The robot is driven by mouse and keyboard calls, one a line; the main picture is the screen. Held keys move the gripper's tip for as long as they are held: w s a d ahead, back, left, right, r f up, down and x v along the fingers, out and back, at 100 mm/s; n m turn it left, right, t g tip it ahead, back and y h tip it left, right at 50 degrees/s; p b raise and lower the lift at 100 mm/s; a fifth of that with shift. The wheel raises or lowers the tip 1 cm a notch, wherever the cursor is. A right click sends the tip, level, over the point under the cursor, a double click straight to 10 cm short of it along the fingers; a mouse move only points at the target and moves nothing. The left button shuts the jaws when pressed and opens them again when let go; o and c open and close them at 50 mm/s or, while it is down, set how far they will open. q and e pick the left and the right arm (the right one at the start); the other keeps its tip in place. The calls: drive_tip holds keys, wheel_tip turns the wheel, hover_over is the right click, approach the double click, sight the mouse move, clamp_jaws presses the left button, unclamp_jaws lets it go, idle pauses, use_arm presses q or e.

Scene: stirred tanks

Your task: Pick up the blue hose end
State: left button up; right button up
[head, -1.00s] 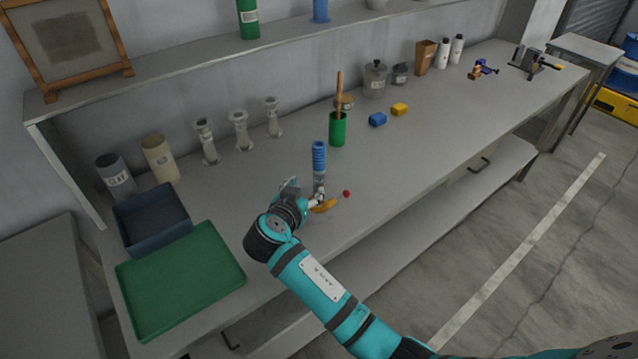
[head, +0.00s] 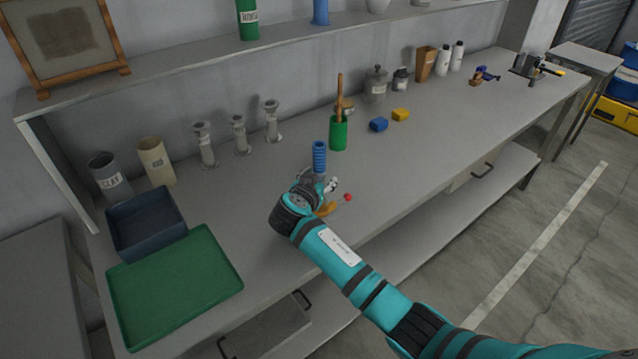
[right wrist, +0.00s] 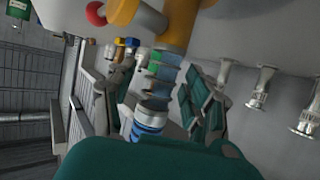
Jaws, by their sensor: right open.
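The blue hose end (head: 319,157) is ribbed and stands upright on the bench in the head view, its lower part hidden by my right gripper (head: 327,186). An orange-yellow fitting (head: 326,209) with a red ball (head: 347,197) shows beside the gripper. In the right wrist view the blue hose end (right wrist: 149,125) shows close to the palm, with a grey pipe section and the orange-yellow fitting (right wrist: 180,22) beyond it. My right gripper's fingers (right wrist: 158,95) are open, one on each side of the hose piece; contact cannot be told. My left gripper is out of view.
A green cup (head: 338,133) with a wooden handle stands behind the hose end. Blue (head: 378,124) and yellow (head: 400,114) blocks lie to its right. Grey flanged pieces (head: 240,135) stand at the back left. A dark blue bin (head: 150,238) and green tray (head: 225,292) are left.

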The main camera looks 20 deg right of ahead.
drive_tip(key=shift+c, duration=0.4)
clamp_jaws()
drive_tip(key=shift+r, duration=0.2)
